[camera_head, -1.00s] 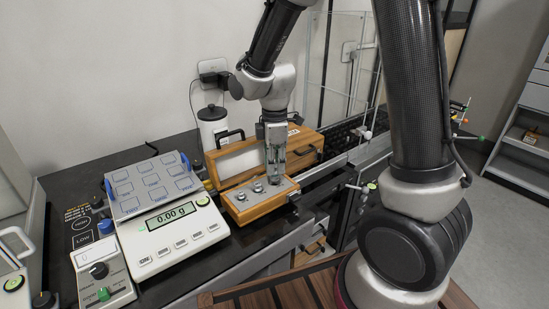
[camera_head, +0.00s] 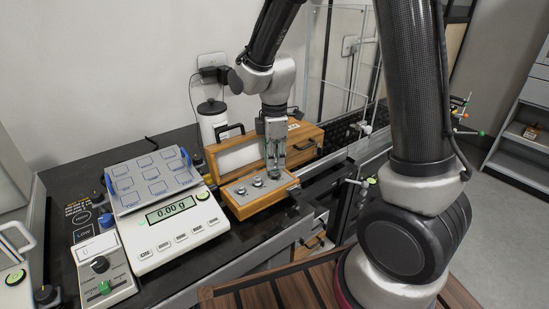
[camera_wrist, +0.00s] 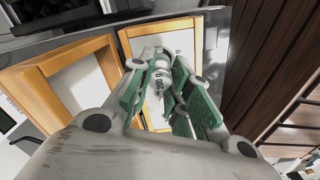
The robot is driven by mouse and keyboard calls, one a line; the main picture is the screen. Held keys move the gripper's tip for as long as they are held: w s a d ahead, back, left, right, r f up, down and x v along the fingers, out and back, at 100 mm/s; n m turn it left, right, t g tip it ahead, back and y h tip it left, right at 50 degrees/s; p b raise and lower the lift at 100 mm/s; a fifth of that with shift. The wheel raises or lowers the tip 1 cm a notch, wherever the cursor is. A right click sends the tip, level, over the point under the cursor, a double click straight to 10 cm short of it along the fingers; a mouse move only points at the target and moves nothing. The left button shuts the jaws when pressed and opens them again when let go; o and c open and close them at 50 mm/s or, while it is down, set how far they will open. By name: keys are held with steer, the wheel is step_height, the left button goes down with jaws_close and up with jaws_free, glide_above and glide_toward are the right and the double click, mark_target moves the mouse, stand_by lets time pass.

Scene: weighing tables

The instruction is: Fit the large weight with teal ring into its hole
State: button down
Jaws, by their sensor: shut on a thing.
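My gripper (camera_head: 275,180) is over the right end of the open wooden weight box (camera_head: 262,209), pointing down. In the wrist view its green-padded fingers (camera_wrist: 168,85) are shut on a metal weight (camera_wrist: 161,80) with dark markings on its side. A teal ring on it cannot be made out. The weight is over the box's pale grey insert (camera_wrist: 155,104), which also shows in the head view (camera_head: 240,193). Two smaller metal weights (camera_head: 258,182) sit in the insert to the left of the fingers. The hole under the held weight is hidden by the weight and fingers.
The box's raised wooden lid (camera_head: 308,135) stands behind the gripper. A balance (camera_head: 170,240) reading 0.00 g is to the left, and a white canister (camera_head: 211,122) is behind. The dark bench edge and rails lie close to the right.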

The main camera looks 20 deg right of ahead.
steer(key=shift+f, duration=0.15)
steer(key=shift+f, duration=1.4)
steer(key=c, duration=1.3)
jaws_free()
steer(key=shift+o, duration=0.2)
steer(key=shift+r, duration=0.1)
